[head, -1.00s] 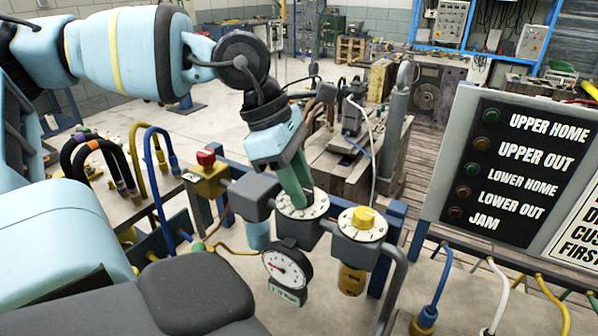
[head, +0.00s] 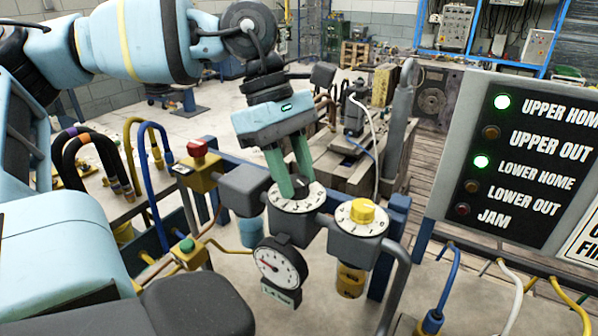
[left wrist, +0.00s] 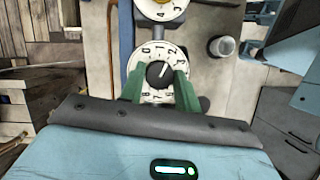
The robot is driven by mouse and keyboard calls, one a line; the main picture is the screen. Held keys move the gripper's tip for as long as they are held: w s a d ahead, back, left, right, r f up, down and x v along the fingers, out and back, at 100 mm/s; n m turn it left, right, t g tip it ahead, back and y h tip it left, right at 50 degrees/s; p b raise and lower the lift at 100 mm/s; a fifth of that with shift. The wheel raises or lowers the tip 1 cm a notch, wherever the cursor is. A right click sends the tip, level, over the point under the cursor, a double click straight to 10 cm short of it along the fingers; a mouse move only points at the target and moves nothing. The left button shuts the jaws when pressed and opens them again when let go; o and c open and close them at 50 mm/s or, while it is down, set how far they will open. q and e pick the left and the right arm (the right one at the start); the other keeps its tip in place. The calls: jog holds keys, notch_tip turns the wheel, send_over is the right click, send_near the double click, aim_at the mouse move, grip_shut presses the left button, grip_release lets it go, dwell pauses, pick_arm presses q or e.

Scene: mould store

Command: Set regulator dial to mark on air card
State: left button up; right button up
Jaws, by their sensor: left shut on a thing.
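The regulator dial (head: 312,203) is a round white plate with black marks on a grey block. Its black knob with a white pointer (left wrist: 158,73) shows in the left wrist view, the pointer toward the upper right of the plate. My left gripper (head: 294,190) reaches down from above with green fingers shut on the knob, one finger on each side. A round pressure gauge (head: 278,265) with a red needle hangs in front of the block. The small readout under it is too small to read surely. I cannot make out the air card. My right gripper is not in view.
A second white dial with a yellow knob (head: 361,213) stands just right. A red button on a yellow box (head: 199,165) stands left. A lamp panel (head: 515,165) at right has UPPER HOME and LOWER HOME lit green. Hoses and a grey pipe surround the regulator.

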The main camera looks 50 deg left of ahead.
pick_arm(q)
jog(key=m+g+b, duration=0.1)
jog(key=m, duration=0.2)
jog(key=shift+w+f, duration=0.15)
jog(key=m+g+b, duration=0.1)
jog(key=m+b, duration=0.1)
jog(key=m, duration=0.1)
jog(key=shift+m+y, duration=0.3)
jog(key=m+g, duration=0.1)
jog(key=m, duration=0.1)
jog(key=m+g+b, duration=0.1)
jog(key=m, duration=0.1)
jog(key=shift+w+d+y, duration=0.1)
jog(key=shift+w+y, duration=0.05)
jog(key=shift+y, duration=0.25)
jog(key=shift+m+y, duration=0.4)
jog(key=shift+m, duration=0.7)
jog(key=o, duration=1)
jog(key=shift+g, duration=0.3)
jog(key=shift+r, duration=0.2)
jog(key=v, duration=0.7)
jog(key=shift+r, duration=0.35)
